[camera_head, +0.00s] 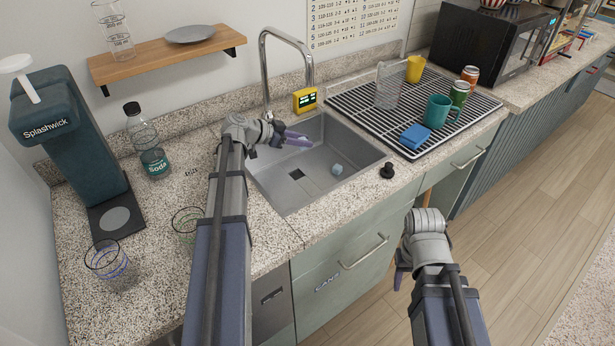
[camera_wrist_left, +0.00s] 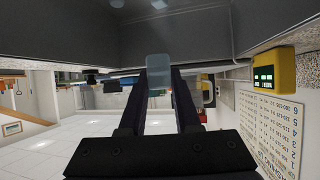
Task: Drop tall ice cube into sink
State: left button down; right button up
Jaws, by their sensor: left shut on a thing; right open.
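My left gripper (camera_head: 298,138) is above the sink (camera_head: 289,205), over its back part. It is shut on a pale, see-through block, the tall ice cube (camera_wrist_left: 158,68), which shows between the fingertips in the left wrist view. In the head view the held cube is too small and hidden to make out. A small bluish cube (camera_head: 337,170) lies on the sink floor, right of the square drain (camera_head: 297,174). My right gripper (camera_head: 401,272) hangs low in front of the cabinets, open, with nothing seen in it.
The tap (camera_head: 267,68) rises behind the sink beside a yellow timer (camera_head: 305,99), also in the left wrist view (camera_wrist_left: 272,75). A drying rack (camera_head: 350,105) with cups and a blue sponge (camera_head: 414,136) stands at right. Glasses, a soda bottle (camera_head: 148,150) and a drink machine (camera_head: 70,140) stand left.

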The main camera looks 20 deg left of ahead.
pick_arm(q)
notch_tip(320, 180, down, 3)
jog(key=shift+r+b, duration=0.15)
jog(key=shift+b, duration=0.7)
pick_arm(e)
notch_tip(320, 180, down, 3)
jog(key=shift+r, duration=0.2)
pick_arm(q)
jog(key=c, duration=0.5)
grip_release()
jog(key=shift+c, duration=0.2)
jog(key=shift+r, duration=0.1)
jog(key=p+v, duration=0.3)
jog(key=v, duration=0.4)
jog(key=shift+s+p, duration=0.2)
jog(key=shift+p, duration=0.15)
pick_arm(e)
notch_tip(320, 180, up, 4)
jog(key=shift+f, duration=0.2)
jog(key=shift+s+d, duration=0.1)
